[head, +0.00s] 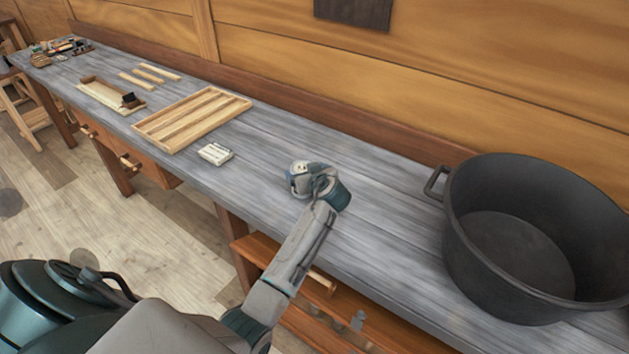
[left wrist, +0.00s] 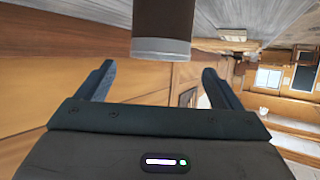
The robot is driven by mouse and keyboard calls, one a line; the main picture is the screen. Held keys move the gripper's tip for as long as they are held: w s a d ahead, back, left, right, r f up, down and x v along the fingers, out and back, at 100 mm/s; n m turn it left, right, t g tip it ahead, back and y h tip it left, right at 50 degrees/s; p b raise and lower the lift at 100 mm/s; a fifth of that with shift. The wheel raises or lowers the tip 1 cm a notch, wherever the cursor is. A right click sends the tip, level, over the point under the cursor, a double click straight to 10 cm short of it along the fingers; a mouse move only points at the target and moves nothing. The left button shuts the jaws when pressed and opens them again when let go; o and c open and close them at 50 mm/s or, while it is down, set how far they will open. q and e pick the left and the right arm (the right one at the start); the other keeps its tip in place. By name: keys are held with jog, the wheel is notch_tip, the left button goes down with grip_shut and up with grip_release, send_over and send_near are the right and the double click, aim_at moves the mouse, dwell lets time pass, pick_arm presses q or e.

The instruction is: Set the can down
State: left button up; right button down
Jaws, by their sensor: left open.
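The can (left wrist: 162,28) is brown with a grey band at its end. It shows at the top of the left wrist view, which looks upside down, and its other end is cut off by the frame. My left gripper (left wrist: 158,67) is open, its two fingers apart with clear space between them. The can lies beyond the fingertips, and no finger touches it in this view. In the head view, my left wrist is over the workbench (head: 390,205), and I cannot clearly make out the can there. My right gripper is in neither view.
A large black pot (head: 470,255) stands at the right end of the bench. A slatted wooden tray (head: 192,118), a small white block-like item (head: 215,153) and wooden strips (head: 150,73) lie farther left. Bare bench separates my wrist from the pot.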

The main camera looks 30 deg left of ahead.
pick_arm(q)
jog(key=b+v, duration=0.2)
jog(key=v, duration=0.7)
jog(key=shift+b, duration=0.35)
jog(key=shift+s, duration=0.1)
